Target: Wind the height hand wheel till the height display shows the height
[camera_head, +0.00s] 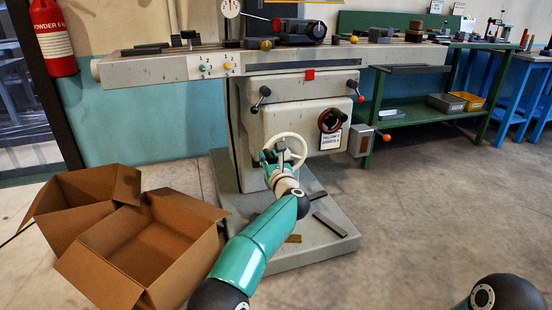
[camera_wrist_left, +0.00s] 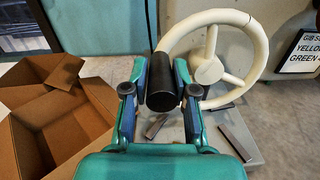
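The cream height hand wheel (camera_head: 297,139) is on the front of the grey machine, and it fills the upper middle of the left wrist view (camera_wrist_left: 262,48). Its black handle (camera_wrist_left: 163,92) points toward the wrist camera. My left gripper (camera_head: 279,155) is at the left side of the wheel. I cannot make out a height figure. My right gripper is out of view.
Open cardboard boxes (camera_head: 150,245) stand on the floor at left. A green bench (camera_head: 410,112) stands behind right. Floor at right is clear.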

